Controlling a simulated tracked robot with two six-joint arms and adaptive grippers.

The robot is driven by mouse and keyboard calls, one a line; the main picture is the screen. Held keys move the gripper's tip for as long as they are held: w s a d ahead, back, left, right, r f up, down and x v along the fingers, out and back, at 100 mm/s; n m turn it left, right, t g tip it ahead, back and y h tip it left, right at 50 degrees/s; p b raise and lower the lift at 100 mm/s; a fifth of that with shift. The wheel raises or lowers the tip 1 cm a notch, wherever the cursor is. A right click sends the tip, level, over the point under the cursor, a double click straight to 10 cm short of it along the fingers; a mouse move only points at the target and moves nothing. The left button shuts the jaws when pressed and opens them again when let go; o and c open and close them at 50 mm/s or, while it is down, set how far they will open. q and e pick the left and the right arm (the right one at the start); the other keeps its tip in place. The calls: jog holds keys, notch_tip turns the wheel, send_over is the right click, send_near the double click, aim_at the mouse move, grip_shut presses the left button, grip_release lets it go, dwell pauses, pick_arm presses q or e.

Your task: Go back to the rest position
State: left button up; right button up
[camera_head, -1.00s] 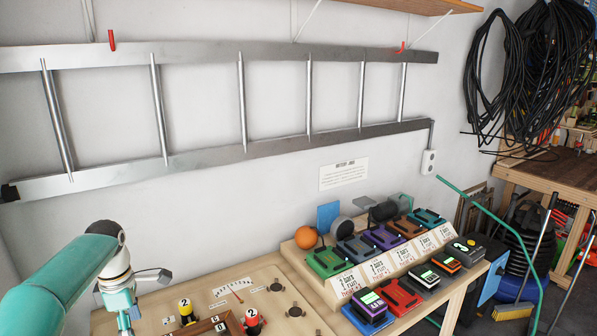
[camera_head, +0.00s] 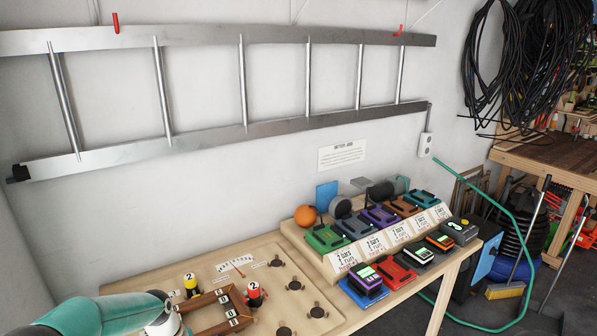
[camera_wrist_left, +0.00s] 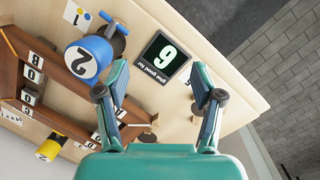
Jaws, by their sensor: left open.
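My left gripper (camera_wrist_left: 158,92) is open and empty in the left wrist view, its two fingers spread apart over the bench board. A black card with a 6 (camera_wrist_left: 163,57) lies just beyond the gap between the fingers. A blue cylinder marked 2 (camera_wrist_left: 86,58) stands close beside the left finger in that view, and I cannot tell if they touch. In the head view my left arm (camera_head: 110,315) enters at the bottom left, and its gripper is out of that view. My right arm and gripper do not show.
A wooden frame with number tiles (camera_head: 216,303) lies on the bench near yellow (camera_head: 191,286) and red (camera_head: 254,295) cylinders marked 2. A rack of coloured battery docks (camera_head: 370,222) stands to the right. A ladder (camera_head: 240,133) hangs on the wall above.

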pick_arm(q)
jog(key=s+d+f+m+h, duration=0.2)
jog(key=s+d+f+m, duration=0.4)
jog(key=s+d+f, duration=0.4)
jog(key=s+d+f+m, duration=0.1)
jog(key=s+d+m, duration=0.15)
jog(key=s, duration=0.55)
jog(key=s+d+f+m, duration=0.1)
jog(key=s+f+m, duration=0.15)
jog(key=s, duration=0.55)
notch_tip(320, 180, down, 9)
jog(key=b, duration=1)
jog(key=shift+a, duration=0.2)
